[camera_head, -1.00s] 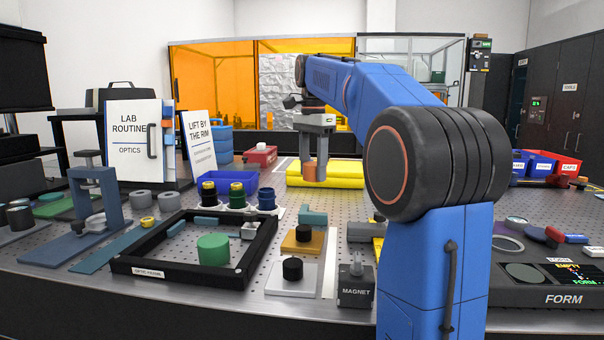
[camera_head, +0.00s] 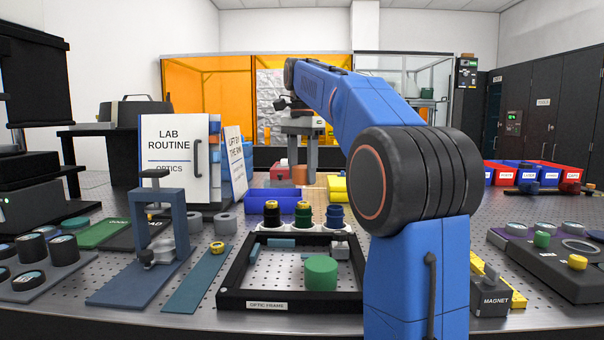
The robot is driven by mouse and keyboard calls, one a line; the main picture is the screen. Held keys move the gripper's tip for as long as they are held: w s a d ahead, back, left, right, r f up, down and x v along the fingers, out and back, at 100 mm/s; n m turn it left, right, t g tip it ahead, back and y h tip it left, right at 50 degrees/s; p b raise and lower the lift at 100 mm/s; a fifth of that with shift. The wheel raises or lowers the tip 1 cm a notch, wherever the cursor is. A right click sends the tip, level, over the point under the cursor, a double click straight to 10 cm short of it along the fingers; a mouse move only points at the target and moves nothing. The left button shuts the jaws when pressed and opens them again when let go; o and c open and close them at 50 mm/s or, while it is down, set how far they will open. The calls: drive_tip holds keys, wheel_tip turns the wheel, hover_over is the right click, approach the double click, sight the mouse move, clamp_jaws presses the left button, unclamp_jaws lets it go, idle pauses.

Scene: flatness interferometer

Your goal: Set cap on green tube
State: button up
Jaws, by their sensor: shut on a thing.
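The green tube (camera_head: 303,217) stands upright in the middle of a short row, with a yellow ring at its top. A dark tube with a yellow top (camera_head: 271,215) stands left of it and a blue tube (camera_head: 335,217) right of it. My gripper (camera_head: 300,175) points down, above and behind the row in the picture, apart from the tubes. It is shut on a small brownish thing (camera_head: 299,174), mostly hidden between the fingers; I cannot tell if this is the cap.
A black optic frame (camera_head: 222,301) with a green disc (camera_head: 320,272) lies in front of the tubes. A blue press (camera_head: 172,215) stands left. A blue bin (camera_head: 262,201) is behind the tubes. A magnet box (camera_head: 490,299) sits right of my arm.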

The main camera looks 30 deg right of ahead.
sight(302, 203)
drive_tip(key=shift+a+f, duration=0.1)
drive_tip(key=shift+f, duration=2.25)
drive_tip(key=shift+f, duration=1.95)
drive_tip(key=o, duration=1.1)
drive_tip(key=shift+r, duration=0.15)
wheel_tip(302, 203, up, 11)
drive_tip(key=shift+r, duration=0.35)
